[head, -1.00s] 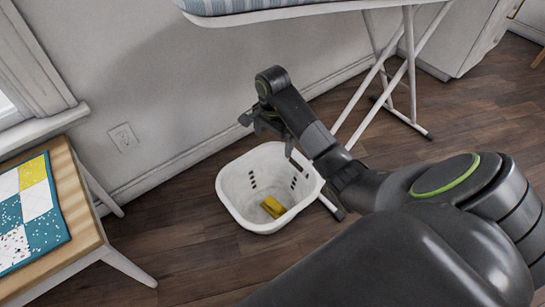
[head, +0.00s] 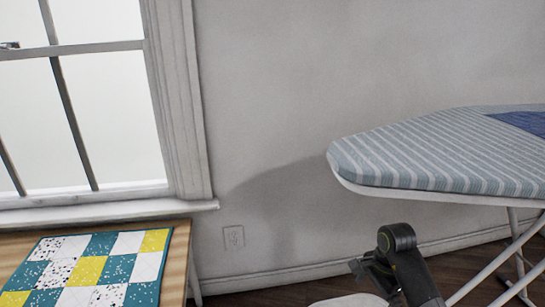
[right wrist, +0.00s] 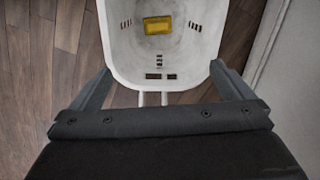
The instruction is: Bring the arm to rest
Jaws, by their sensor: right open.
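My right gripper (right wrist: 160,85) is open and empty in the right wrist view, its two fingers spread at the near end of a white basket. The white basket (right wrist: 118,45) stands on the floor, with a yellow item (right wrist: 158,25) lying inside on its bottom. In the head view my right gripper (head: 362,270) shows at the bottom edge, in front of the wall and over the basket's rim (head: 350,300). Most of the basket is cut off there. My left gripper is not in view.
An ironing board (head: 440,155) with a striped cover stands at the right, its white legs (head: 500,260) below. A wooden table (head: 177,260) with a patchwork quilt piece (head: 90,270) is at the left, under a window (head: 110,110). Bare wood floor (right wrist: 35,60) lies beside the basket.

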